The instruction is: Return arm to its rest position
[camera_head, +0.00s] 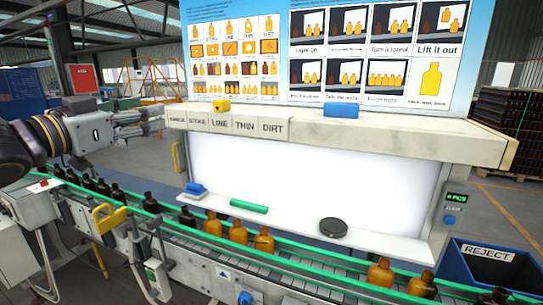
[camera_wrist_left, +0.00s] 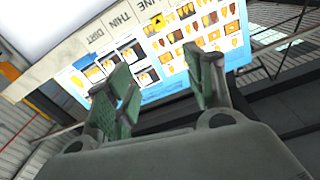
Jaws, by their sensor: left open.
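My left arm comes in from the left in the head view, and its gripper (camera_head: 150,120) is raised above the conveyor, left of the inspection booth. In the left wrist view the two green-padded fingers (camera_wrist_left: 160,95) stand apart with nothing between them. The gripper is open and empty. Its fingertips are close to the left end of the booth's top ledge in the head view; I cannot tell the exact gap. My right gripper is not in view.
The booth ledge (camera_head: 400,143) carries a yellow block and a blue block. Amber bottles (camera_head: 238,231) stand on the green-railed conveyor (camera_head: 300,262). A black disc (camera_head: 333,228) and a green bar (camera_head: 248,206) lie on the lower shelf. A blue REJECT bin (camera_head: 470,268) is at right.

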